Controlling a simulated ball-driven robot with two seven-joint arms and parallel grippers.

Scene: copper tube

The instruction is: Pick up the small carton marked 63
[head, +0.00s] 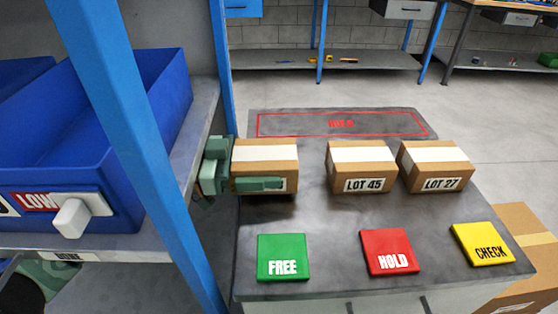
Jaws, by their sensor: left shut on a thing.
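A brown carton with white tape (265,153) stands at the left end of the row on the grey cabinet top. My left gripper (258,182) comes in from the left and is shut on this carton. A green finger lies across its front face and covers most of its label, so I cannot read its number. Two similar cartons stand to the right, one marked LOT 45 (362,167) and one marked LOT 27 (436,167). No number 63 is readable.
The grey cabinet top (330,210) bears a green FREE tile (283,257), a red HOLD tile (390,251) and a yellow CHECK tile (482,244). A red-outlined area (340,124) lies behind the cartons. A blue post (133,150) and blue bin (165,100) crowd the left.

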